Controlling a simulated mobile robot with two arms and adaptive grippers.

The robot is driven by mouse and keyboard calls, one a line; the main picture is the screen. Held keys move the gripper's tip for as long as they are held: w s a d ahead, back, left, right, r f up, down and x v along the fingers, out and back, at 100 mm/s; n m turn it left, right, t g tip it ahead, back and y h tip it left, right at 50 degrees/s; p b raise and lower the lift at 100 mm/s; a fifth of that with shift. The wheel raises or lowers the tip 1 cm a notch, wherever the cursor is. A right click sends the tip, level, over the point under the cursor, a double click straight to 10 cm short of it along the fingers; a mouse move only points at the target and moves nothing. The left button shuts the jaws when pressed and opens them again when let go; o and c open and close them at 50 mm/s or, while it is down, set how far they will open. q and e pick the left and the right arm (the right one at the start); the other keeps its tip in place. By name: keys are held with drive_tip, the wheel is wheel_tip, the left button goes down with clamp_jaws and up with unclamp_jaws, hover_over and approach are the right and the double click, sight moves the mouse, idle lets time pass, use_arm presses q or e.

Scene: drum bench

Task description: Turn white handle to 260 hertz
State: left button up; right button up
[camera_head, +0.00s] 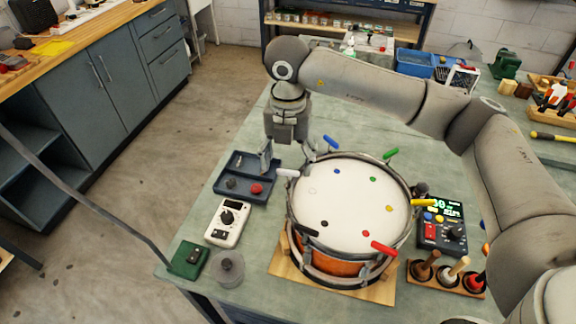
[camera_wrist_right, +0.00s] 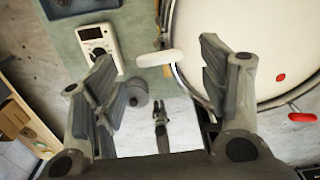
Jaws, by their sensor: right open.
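The drum (camera_head: 350,200) has a white head, an orange shell and coloured handles around its rim. The white handle (camera_head: 288,173) sticks out at the drum's left rim; it also shows in the right wrist view (camera_wrist_right: 158,58). My right gripper (camera_head: 268,158) points down just beyond and left of the white handle in the head view. In the right wrist view its open fingers (camera_wrist_right: 157,64) appear on either side of the handle, with no clear contact. The tuner box (camera_head: 442,222) right of the drum has a lit green display; its full reading is too small to tell. My left gripper is not in view.
A blue tray (camera_head: 242,190), a white meter (camera_head: 228,222), a green box (camera_head: 189,260) and a grey weight (camera_head: 229,268) lie left of the drum. Blue (camera_head: 331,142), black (camera_head: 305,229) and other handles stick out around the rim. A wooden peg rack (camera_head: 447,280) stands at the lower right.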

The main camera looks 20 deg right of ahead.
sight(288, 171)
drive_tip(key=shift+f+p, duration=0.45)
drive_tip(key=shift+f, duration=1.6)
drive_tip(key=c, duration=1)
drive_tip(key=shift+f+n+b, duration=0.15)
drive_tip(key=shift+n+b, duration=0.25)
drive_tip(key=shift+b, duration=0.35)
drive_tip(key=n+b, duration=0.3)
drive_tip(key=b, duration=0.1)
drive_tip(key=shift+b, duration=0.3)
drive_tip(key=shift+n+b, duration=1.25)
drive_tip(key=shift+n, duration=0.15)
drive_tip(key=shift+r, duration=0.2)
drive_tip(key=o, duration=1)
